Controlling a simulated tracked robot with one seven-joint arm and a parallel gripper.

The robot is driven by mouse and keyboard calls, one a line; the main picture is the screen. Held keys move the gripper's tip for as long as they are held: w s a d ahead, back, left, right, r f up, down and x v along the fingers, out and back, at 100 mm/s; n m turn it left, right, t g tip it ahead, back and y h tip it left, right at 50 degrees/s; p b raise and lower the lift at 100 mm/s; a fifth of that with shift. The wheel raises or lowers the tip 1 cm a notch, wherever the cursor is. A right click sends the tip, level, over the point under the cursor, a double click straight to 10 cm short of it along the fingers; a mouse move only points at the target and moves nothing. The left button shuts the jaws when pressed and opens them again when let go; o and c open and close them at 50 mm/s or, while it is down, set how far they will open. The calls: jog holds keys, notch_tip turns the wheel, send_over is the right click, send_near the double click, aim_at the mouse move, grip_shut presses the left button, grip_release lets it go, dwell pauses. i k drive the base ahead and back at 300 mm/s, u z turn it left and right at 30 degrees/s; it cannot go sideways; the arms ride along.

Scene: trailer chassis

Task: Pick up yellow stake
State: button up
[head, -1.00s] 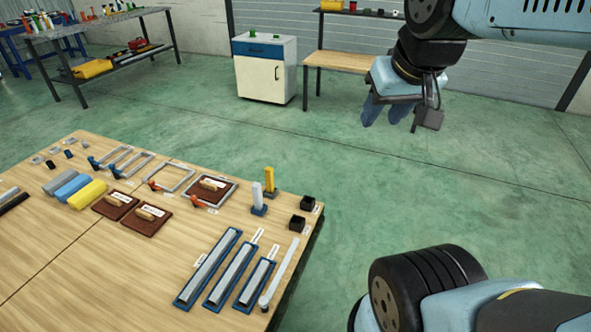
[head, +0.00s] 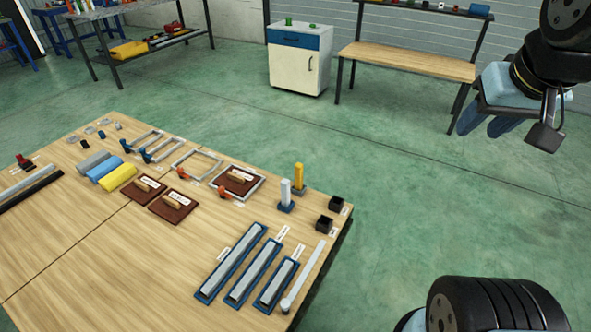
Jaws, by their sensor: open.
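The yellow stake (head: 298,176) stands upright in a small dark holder near the far right edge of the wooden table. A white stake (head: 285,192) stands upright in a blue holder just left of and in front of it. My gripper (head: 487,127) hangs in the air over the green floor at the upper right, well to the right of the table and apart from the stakes. Its blue fingers point down and to the left. It is open, and nothing shows between the fingers.
The wooden table (head: 150,262) also holds blue trays with grey bars (head: 232,262), two black cups (head: 324,224), brown boards (head: 174,207) and colored blocks (head: 117,177). A white cabinet (head: 296,70) and a bench (head: 408,62) stand behind. Green floor is clear between.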

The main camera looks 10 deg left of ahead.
aim_at(298, 167)
jog(key=z, duration=0.35)
jog(key=i, duration=1)
jog(key=u, duration=0.35)
